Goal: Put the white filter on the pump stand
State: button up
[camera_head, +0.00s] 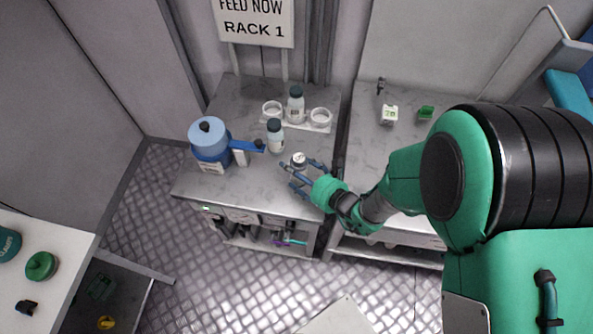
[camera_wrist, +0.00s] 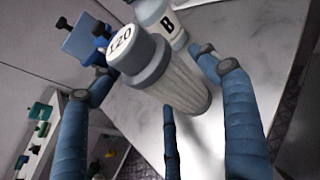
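The white filter (camera_wrist: 180,85) has a ribbed pale body and a grey and white cap marked 120. It stands on the metal bench, and its cap (camera_head: 298,158) shows in the head view. My gripper (camera_head: 302,176) is open, its blue fingers spread around the filter. In the wrist view, my gripper (camera_wrist: 160,85) has one finger left of the filter, one right and one in front. I see gaps beside the filter, with no clear grip. A blue pump-like unit (camera_head: 210,150) with a blue side arm (camera_head: 246,145) stands to the left; I cannot tell which part is the pump stand.
A bottle (camera_head: 276,138), marked B in the wrist view (camera_wrist: 158,18), stands just behind the filter. Another bottle (camera_head: 295,106) stands between two white rings (camera_head: 272,108) (camera_head: 320,117) at the back. The bench's front left corner (camera_head: 200,190) is clear.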

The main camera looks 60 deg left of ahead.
jog(key=shift+r, duration=0.1)
jog(key=shift+r, duration=0.1)
jog(key=p+v, duration=0.2)
jog(key=v, duration=1)
dwell(1.0)
